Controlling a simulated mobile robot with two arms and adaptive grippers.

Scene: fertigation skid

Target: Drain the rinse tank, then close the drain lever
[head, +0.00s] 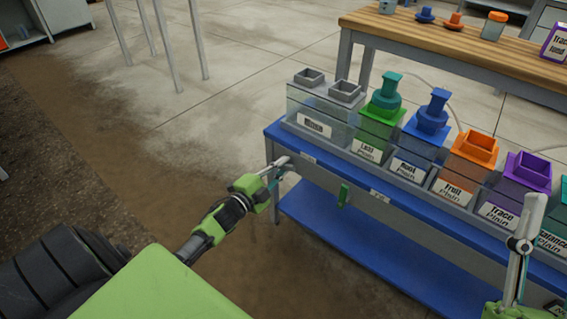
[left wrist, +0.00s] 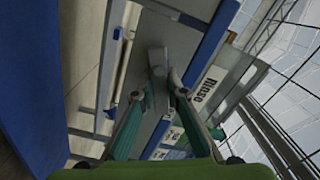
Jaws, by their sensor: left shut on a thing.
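The rinse tank (head: 315,122) is a clear box with grey caps and a label, at the left end of the blue skid (head: 402,207). Its "Rinse" label (left wrist: 205,84) shows in the left wrist view. I cannot tell its liquid level. My left gripper (head: 279,166) is at the skid's left end, below the tank, shut on a pale grey lever. This lever (left wrist: 157,60) shows between the fingertips in the left wrist view. My right gripper (head: 520,245) is at the right edge, partly cut off; its jaws are unclear.
Several tanks with green, blue, orange and purple tops stand right of the rinse tank. A small green handle (head: 344,194) hangs on the skid's front. A wooden-topped bench (head: 450,40) with small parts stands behind. The floor at left is open.

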